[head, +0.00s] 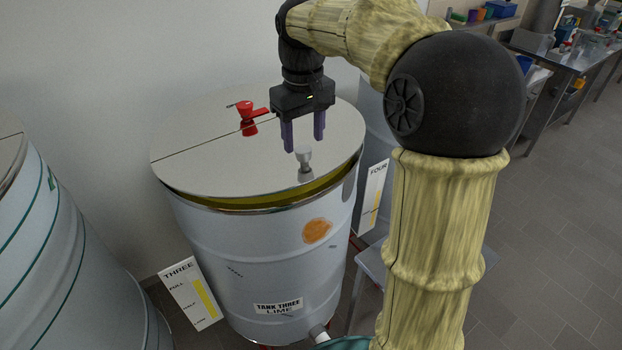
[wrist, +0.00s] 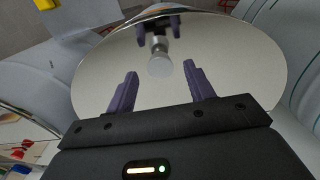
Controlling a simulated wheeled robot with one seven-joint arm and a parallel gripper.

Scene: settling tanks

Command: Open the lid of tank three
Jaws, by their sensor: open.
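Tank three (head: 268,255) is a pale grey drum with the label "TANK THREE LIME". Its shiny lid (head: 225,165) has a straight seam across it, and the front part looks slightly raised, with a yellowish gap below its front edge. A pale knob (head: 304,158) stands near the lid's front edge; it also shows in the wrist view (wrist: 160,64). My gripper (head: 305,147) is open and empty, pointing down just above the knob. In the wrist view, its purple fingers (wrist: 158,88) are on either side of the knob's line, apart from it.
Another tank (head: 60,270) is at the left, and a sign reading "FOUR" (head: 375,195) is at the right. A level sign reading "THREE" (head: 188,293) leans by the tank. The floor (head: 540,220) at the right is clear.

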